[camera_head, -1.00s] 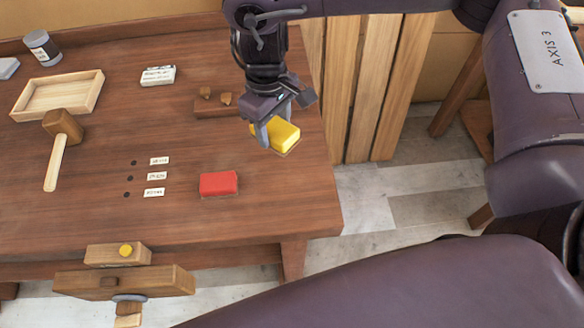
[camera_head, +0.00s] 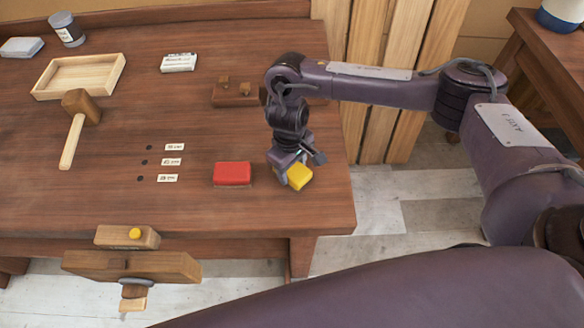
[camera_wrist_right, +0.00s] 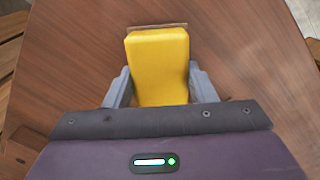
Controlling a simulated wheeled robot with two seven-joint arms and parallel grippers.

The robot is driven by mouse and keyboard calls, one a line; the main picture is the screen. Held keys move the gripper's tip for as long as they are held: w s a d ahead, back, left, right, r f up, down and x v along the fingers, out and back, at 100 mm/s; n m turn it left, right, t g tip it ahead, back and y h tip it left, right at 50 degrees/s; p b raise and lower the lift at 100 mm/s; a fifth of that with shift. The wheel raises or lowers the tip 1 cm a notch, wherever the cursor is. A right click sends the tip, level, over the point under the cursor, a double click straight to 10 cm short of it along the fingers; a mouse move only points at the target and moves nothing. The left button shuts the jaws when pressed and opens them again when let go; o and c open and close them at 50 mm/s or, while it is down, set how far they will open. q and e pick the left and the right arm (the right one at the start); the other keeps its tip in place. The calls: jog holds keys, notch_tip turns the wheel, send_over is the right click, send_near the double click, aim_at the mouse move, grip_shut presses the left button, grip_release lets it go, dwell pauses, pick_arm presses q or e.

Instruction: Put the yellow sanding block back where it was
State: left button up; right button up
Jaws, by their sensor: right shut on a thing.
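The yellow sanding block (camera_head: 300,177) is near the right end of the wooden bench (camera_head: 230,212), to the right of a red block (camera_head: 232,173). My right gripper (camera_head: 287,178) is shut on it. In the right wrist view the yellow block (camera_wrist_right: 158,60) sits between the two grey fingers of the gripper (camera_wrist_right: 160,88), with a thin brown edge at its far end. I cannot tell whether it touches the bench top. My left gripper is not in view.
A dark wooden piece with two knobs (camera_head: 236,96) lies behind the red block. A mallet (camera_head: 76,125), a pale tray (camera_head: 80,75), a white label box (camera_head: 179,62) and small labels (camera_head: 172,161) lie leftward. A vise (camera_head: 130,265) is at the front edge.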

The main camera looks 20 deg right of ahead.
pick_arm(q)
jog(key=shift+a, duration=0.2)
pick_arm(e)
jog(key=shift+f, duration=0.1)
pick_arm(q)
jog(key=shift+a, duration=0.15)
pick_arm(e)
jog(key=shift+f, duration=0.15)
jog(key=o, duration=1)
pick_arm(q)
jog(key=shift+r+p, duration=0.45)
jog(key=shift+p, duration=0.05)
pick_arm(e)
notch_tip(320, 180, up, 12)
jog(key=shift+w+a+r, duration=0.2)
jog(key=shift+w+a, duration=0.05)
jog(key=shift+s+f, duration=0.1)
